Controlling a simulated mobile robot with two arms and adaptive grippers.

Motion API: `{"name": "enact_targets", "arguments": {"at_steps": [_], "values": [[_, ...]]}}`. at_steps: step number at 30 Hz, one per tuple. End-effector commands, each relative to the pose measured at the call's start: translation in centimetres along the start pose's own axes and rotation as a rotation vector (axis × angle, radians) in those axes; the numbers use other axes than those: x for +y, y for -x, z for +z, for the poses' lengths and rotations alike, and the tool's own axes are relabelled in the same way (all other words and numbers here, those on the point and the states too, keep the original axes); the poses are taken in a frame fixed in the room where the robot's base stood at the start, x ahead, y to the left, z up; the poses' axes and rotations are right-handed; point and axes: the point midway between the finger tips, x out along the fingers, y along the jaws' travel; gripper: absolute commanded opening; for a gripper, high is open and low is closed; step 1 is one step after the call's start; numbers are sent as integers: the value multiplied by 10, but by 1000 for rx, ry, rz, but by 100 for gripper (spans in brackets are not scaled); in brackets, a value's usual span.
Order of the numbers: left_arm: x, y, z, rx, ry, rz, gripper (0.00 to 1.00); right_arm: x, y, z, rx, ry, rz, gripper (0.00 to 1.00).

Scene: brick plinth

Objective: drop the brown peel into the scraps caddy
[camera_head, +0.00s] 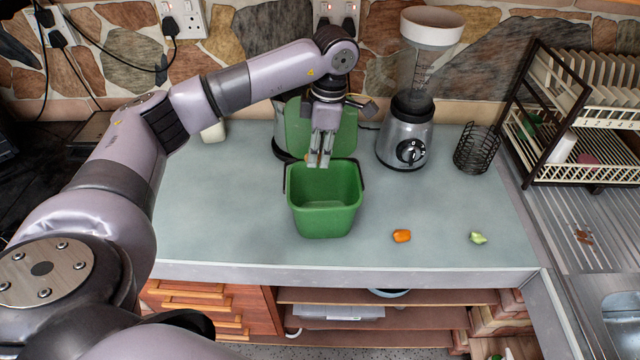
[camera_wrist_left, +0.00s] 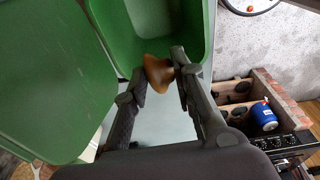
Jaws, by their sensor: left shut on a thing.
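The scraps caddy (camera_head: 325,215) is an open green bin on the worktop, with its green lid (camera_head: 345,130) raised at the back. In the left wrist view the lid (camera_wrist_left: 45,75) is on the left and the caddy's inside (camera_wrist_left: 165,18) is at the top. My left gripper (camera_head: 319,160) points down at the caddy's back rim. It is shut on the brown peel (camera_wrist_left: 158,70), which sits between the fingertips and overlaps the caddy opening in the wrist view. My right gripper is not in view.
An orange piece (camera_head: 402,236) and a pale green piece (camera_head: 478,238) lie right of the caddy. A blender (camera_head: 405,140), a black wire holder (camera_head: 477,150) and a dish rack (camera_head: 580,110) stand further right.

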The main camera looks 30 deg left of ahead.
Motion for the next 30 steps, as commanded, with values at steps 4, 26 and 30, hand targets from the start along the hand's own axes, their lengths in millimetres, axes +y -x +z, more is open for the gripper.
{"name": "enact_targets", "arguments": {"at_steps": [4, 26, 30], "values": [[0, -19, 2, 1, -1, -1, 10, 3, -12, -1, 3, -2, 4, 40], [0, -23, 3, 0, -2, 0, 47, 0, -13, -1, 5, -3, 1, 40], [0, -23, 3, 0, -2, 0, 47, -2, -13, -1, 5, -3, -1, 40]]}}
